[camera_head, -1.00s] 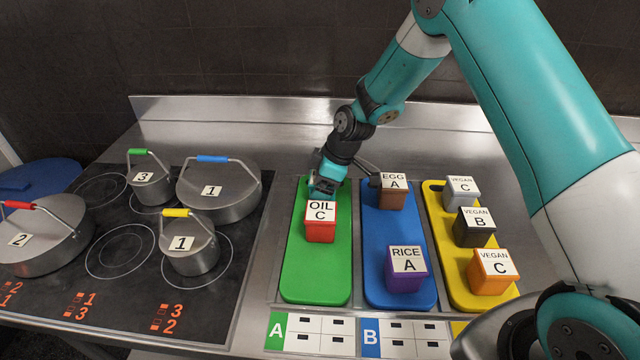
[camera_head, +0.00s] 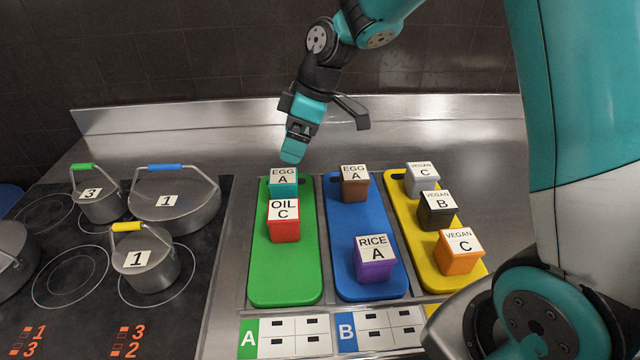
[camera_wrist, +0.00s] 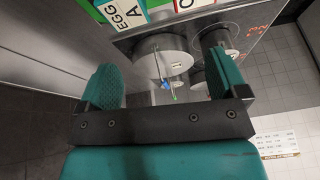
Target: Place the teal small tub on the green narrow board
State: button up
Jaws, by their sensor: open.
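The teal small tub (camera_head: 284,187), with a white lid label reading EGG A, stands upright on the far end of the green narrow board (camera_head: 285,278). It is just behind the red OIL C tub (camera_head: 285,228) on the same board. My gripper (camera_head: 292,152) is above and behind the teal tub, apart from it. In the wrist view my gripper (camera_wrist: 165,85) has its two teal fingers spread with nothing between them. The EGG A label (camera_wrist: 128,14) shows at the top of that view, outside the fingers.
A blue board (camera_head: 345,285) holds a brown EGG A tub (camera_head: 355,188) and a purple RICE A tub (camera_head: 374,265). A yellow board (camera_head: 408,222) holds several vegan tubs. Lidded pots, one with a yellow handle (camera_head: 147,262), stand on the hob at left. The front of the green board is clear.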

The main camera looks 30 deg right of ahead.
jog(key=s+a+r+m, duration=0.1)
jog(key=s+a+r, duration=0.1)
jog(key=s, duration=0.7)
jog(key=s+a+r+m+g, duration=0.1)
jog(key=s+r+m, duration=0.1)
jog(key=s, duration=0.6)
jog(key=s+a+r+m, duration=0.2)
jog(key=s, duration=0.7)
jog(key=shift+s+a+r, duration=0.3)
jog(key=shift+a+r, duration=0.05)
jog(key=shift+r, duration=0.05)
